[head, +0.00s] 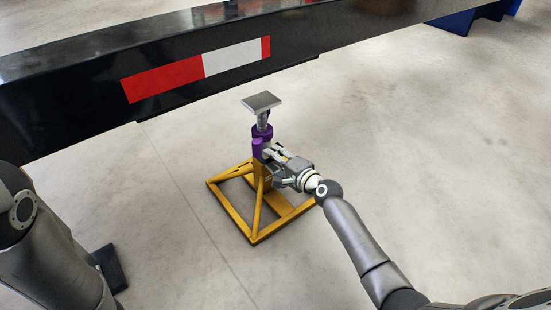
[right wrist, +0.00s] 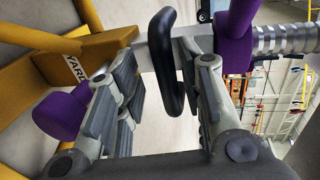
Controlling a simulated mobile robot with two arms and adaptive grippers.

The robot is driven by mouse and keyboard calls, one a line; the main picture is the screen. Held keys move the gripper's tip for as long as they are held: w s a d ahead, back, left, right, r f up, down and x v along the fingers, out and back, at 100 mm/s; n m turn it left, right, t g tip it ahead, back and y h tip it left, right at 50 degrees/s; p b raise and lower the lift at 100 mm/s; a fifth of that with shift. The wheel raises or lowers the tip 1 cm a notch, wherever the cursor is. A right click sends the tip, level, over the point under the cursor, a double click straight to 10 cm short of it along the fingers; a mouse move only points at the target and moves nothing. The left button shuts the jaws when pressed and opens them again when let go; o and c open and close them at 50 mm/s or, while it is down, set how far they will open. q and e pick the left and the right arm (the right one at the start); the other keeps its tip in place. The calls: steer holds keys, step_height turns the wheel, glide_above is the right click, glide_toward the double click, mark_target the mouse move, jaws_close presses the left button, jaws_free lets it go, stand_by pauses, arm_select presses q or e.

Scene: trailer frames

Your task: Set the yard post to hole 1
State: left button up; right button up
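The yard post is a yellow stand (head: 229,212) with a silver post, a purple collar (head: 262,134) and a flat grey top plate (head: 261,102). The plate is below the trailer beam's level in the picture. My right gripper (head: 268,153) is at the post, just below the collar. In the right wrist view the gripper (right wrist: 160,90) has its fingers apart, with a black loop handle (right wrist: 166,65) between them. The yellow sleeve (right wrist: 85,58) with a partly hidden label, a purple knob (right wrist: 60,115) and the purple collar (right wrist: 236,38) also show there. Holes cannot be made out.
A black trailer beam (head: 60,105) with red and white tape crosses behind the post. A blue object (head: 455,22) stands at the far right. The concrete floor right of the post is clear. My left arm is at the lower left.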

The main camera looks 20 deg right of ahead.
steer(key=shift+s, duration=0.1)
steer(key=v, duration=1.2)
